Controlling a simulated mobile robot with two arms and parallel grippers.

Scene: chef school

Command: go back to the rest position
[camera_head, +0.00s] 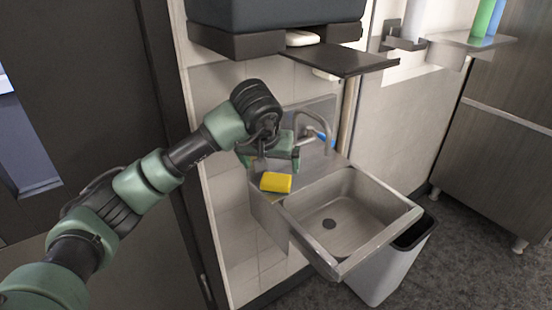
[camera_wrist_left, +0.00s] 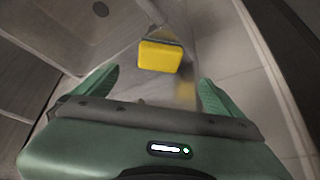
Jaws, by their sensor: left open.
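My left gripper (camera_head: 268,160) is over the sink's left ledge in the head view, at the end of my green and black left arm. In the left wrist view my left gripper (camera_wrist_left: 160,92) shows two green fingers spread wide apart with nothing between them. A yellow sponge (camera_head: 276,182) lies on the metal ledge beside the basin, just below the gripper. The sponge (camera_wrist_left: 160,56) also shows in the left wrist view, ahead of the fingertips and apart from them. My right gripper is not in view.
The metal sink (camera_head: 350,205) has an empty basin and a curved tap (camera_head: 318,124) behind the ledge. A dark shelf (camera_head: 340,62) hangs above. A grey-white bin (camera_head: 385,272) stands under the sink's right side. A dark door (camera_head: 85,100) is at left.

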